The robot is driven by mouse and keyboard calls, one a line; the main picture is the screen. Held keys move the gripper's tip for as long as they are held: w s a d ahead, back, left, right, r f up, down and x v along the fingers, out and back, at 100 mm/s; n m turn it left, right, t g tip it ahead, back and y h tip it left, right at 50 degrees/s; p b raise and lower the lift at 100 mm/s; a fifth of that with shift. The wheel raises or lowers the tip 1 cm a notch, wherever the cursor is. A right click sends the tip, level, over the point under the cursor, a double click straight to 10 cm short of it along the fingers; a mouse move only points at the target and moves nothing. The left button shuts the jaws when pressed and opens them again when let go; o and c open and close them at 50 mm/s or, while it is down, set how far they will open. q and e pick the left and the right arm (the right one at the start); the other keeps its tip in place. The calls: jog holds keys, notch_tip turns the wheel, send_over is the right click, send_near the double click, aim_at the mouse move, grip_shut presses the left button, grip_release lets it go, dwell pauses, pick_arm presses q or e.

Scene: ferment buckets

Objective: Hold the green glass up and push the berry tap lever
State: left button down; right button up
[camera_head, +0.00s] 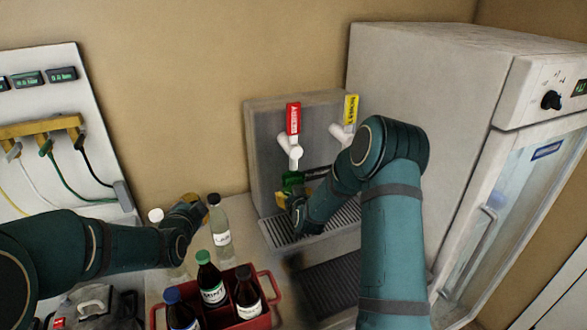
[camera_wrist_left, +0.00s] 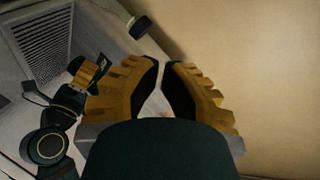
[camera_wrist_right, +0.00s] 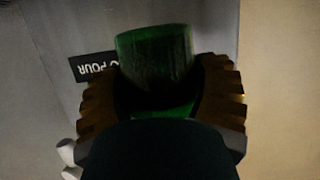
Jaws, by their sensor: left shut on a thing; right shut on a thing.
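My right gripper (camera_wrist_right: 160,95) is shut on the green glass (camera_wrist_right: 152,60). In the head view the green glass (camera_head: 292,180) is just below the white tap lever (camera_head: 289,148) with the red label (camera_head: 293,118), above the drip grille. I cannot tell whether glass and tap touch. A second tap with a yellow label (camera_head: 350,109) is to its right, partly behind my right arm. My left gripper (camera_head: 192,208) is well left of the taps, beside a clear bottle (camera_head: 219,225). Its fingers (camera_wrist_left: 162,85) are nearly together; what lies between them is unclear.
A red crate (camera_head: 262,323) with several dark bottles stands in front of the clear bottle. A large grey cabinet with a glass door (camera_head: 510,200) is at the right. A panel with cables (camera_head: 60,95) is at the left. The drip grille (camera_head: 285,232) is bare.

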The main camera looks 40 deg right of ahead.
aim_at(297, 122)
pick_arm(q)
jog(key=s+d+r+m+g+h, duration=0.1)
jog(key=s+d+r+m+h, duration=0.2)
jog(key=s+d+r+m, duration=0.3)
jog(key=s+d+r+m+g+h, duration=0.1)
jog(key=s+d+r+m+h, duration=0.2)
jog(key=d, duration=0.9)
jog(key=s+r+m, duration=0.2)
jog(key=s+r, duration=0.2)
jog(key=r, duration=0.2)
jog(key=shift+d+r+m+g+h, duration=0.25)
jog(key=shift+d+m+g+h, duration=0.05)
jog(key=shift+m+g+h, duration=0.1)
jog(key=shift+d, duration=0.1)
jog(key=x, duration=0.3)
jog(key=w+x, duration=0.1)
jog(key=x, duration=0.7)
jog(key=shift+w+a, duration=0.3)
jog(key=shift+w, duration=0.1)
jog(key=shift+w+d, duration=0.3)
jog(key=shift+w, duration=0.45)
